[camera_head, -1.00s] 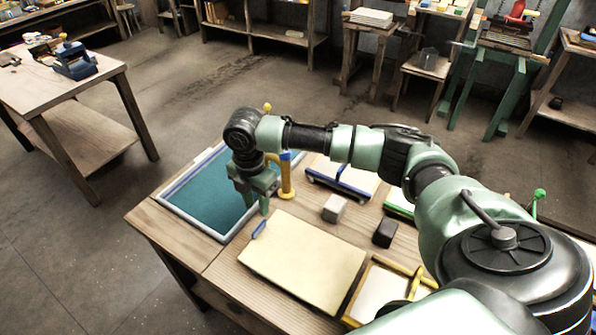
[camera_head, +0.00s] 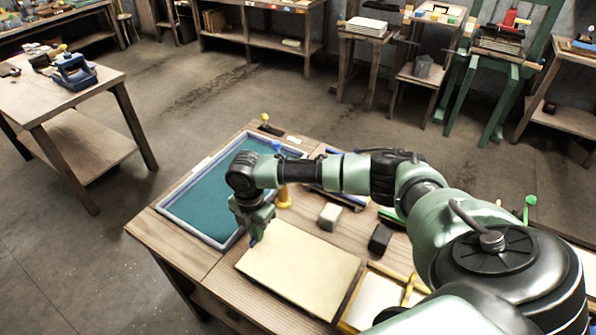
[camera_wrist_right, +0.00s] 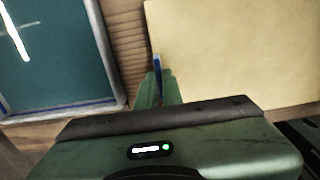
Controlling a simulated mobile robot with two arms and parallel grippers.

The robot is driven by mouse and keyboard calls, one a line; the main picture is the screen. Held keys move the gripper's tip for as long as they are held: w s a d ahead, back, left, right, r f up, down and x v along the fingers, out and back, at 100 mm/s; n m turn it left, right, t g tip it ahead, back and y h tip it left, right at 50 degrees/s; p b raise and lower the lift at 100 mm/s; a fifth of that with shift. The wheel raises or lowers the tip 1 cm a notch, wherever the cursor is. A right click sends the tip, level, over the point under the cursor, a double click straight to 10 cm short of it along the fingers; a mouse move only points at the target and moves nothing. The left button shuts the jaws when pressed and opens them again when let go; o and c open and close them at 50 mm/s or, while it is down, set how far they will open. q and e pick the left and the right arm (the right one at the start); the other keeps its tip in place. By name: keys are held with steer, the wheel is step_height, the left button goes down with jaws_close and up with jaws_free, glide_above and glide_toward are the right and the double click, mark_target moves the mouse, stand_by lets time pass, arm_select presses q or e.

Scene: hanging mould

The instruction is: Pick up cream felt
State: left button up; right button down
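The cream felt (camera_head: 300,268) is a flat pale sheet lying on the wooden table. It also fills the upper right of the right wrist view (camera_wrist_right: 240,50). A narrow blue tab (camera_wrist_right: 157,63) is at the felt's left edge. My right gripper (camera_head: 254,232) is low at the felt's far left corner, its fingers pointing down. In the right wrist view its fingertips (camera_wrist_right: 157,82) are close together at either side of the blue tab. I cannot tell whether they press on it. My left gripper is not in view.
A teal-bottomed framed tray (camera_head: 205,232) lies left of the felt. A yellow post (camera_head: 284,197), a pale block (camera_head: 330,216) and a dark block (camera_head: 380,238) stand behind it. A yellow-edged frame (camera_head: 345,322) lies close to its right.

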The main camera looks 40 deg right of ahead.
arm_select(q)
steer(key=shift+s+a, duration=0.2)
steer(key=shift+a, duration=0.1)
arm_select(e)
steer(key=shift+r, duration=0.1)
